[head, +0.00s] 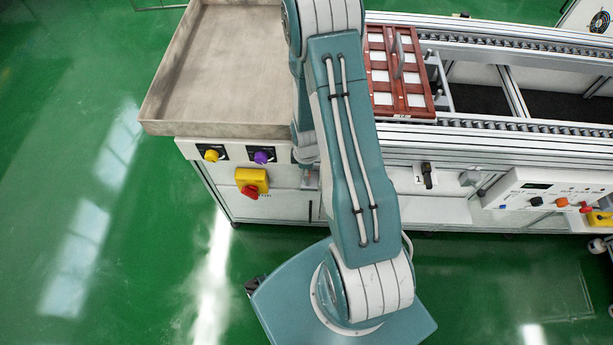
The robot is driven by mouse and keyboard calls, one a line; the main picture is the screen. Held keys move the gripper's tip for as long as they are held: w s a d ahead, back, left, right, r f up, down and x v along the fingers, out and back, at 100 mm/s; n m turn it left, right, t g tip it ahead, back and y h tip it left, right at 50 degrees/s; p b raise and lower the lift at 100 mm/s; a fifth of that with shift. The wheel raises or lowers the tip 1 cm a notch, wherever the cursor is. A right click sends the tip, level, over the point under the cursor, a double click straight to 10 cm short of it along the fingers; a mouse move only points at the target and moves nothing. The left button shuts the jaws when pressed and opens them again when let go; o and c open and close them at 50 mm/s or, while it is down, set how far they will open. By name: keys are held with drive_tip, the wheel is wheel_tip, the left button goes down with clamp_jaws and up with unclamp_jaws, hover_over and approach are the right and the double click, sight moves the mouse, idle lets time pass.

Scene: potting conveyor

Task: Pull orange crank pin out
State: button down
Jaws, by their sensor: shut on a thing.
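My arm rises from its base and folds back down at the top of the head view, in front of the machine. Its wrist hangs by the front panel, mostly behind my upper arm. A small grey part (310,179) below the wrist seems to be my gripper; its fingertips and anything between them are hidden. I see no orange crank pin for certain. A yellow knob (211,155) and a purple knob (261,156) sit on black plates left of the wrist. The panel right of them is covered by my arm.
A yellow switch box (251,182) with a red knob is below the purple knob. An empty grey tray (225,65) is at upper left. A red-brown rack (417,100) rests on the conveyor (500,125). A control box (545,187) with coloured buttons is at right.

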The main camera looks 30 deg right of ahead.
drive_tip(key=shift+r, duration=1.55)
drive_tip(key=shift+r, duration=0.35)
drive_tip(key=shift+r, duration=1.25)
drive_tip(key=shift+r, duration=0.1)
wheel_tip(320, 180, up, 7)
drive_tip(key=shift+f, duration=0.2)
drive_tip(key=shift+w, duration=0.1)
